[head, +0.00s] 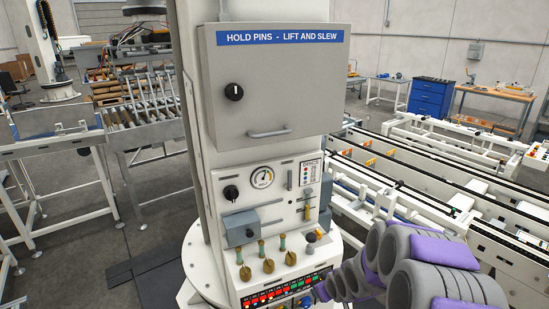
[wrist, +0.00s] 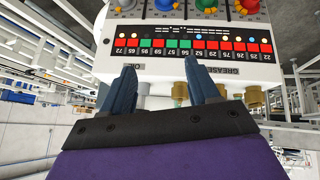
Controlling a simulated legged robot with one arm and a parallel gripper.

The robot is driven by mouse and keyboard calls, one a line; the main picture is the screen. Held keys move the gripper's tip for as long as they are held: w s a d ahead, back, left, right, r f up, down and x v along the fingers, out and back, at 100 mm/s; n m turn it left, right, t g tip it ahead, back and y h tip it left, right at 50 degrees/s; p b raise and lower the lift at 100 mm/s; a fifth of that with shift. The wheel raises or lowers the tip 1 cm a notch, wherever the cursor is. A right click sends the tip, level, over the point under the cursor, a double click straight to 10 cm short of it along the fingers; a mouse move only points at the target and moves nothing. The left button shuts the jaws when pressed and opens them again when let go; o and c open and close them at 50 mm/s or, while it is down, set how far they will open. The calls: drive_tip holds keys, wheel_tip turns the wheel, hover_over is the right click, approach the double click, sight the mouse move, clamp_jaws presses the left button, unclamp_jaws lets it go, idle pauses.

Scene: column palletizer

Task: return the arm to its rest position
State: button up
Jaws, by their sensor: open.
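My arm (head: 440,260), grey with purple pads, reaches in from the lower right of the head view toward the base of the white column (head: 190,60). My gripper (wrist: 163,82) shows in the wrist view with its two dark blue fingers apart and nothing between them. The panel also shows upside down in the wrist view (wrist: 190,62). I cannot tell whether a fingertip touches it. In the head view the gripper is mostly hidden behind the forearm.
Above the panel is a closed grey box (head: 270,85) labelled "HOLD PINS - LIFT AND SLEW". Brass-coloured pins (head: 268,265) and a gauge (head: 262,177) stick out below it. White conveyor rails (head: 400,165) run along the right.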

drive_tip(key=s+r+m+g, duration=0.2)
drive_tip(key=s+r, duration=0.3)
drive_tip(key=s, duration=0.9)
drive_tip(key=s+a+r+m+g+h, duration=0.1)
drive_tip(key=s+r+g, duration=0.3)
drive_tip(key=s, duration=1.1)
drive_tip(key=s+a+r+m+g+b, duration=0.1)
drive_tip(key=s+r+m+g, duration=0.1)
drive_tip(key=s+r, duration=0.6)
drive_tip(key=s+m, duration=0.1)
drive_tip(key=s, duration=0.5)
drive_tip(key=shift+s+g, duration=0.15)
drive_tip(key=shift+g, duration=0.25)
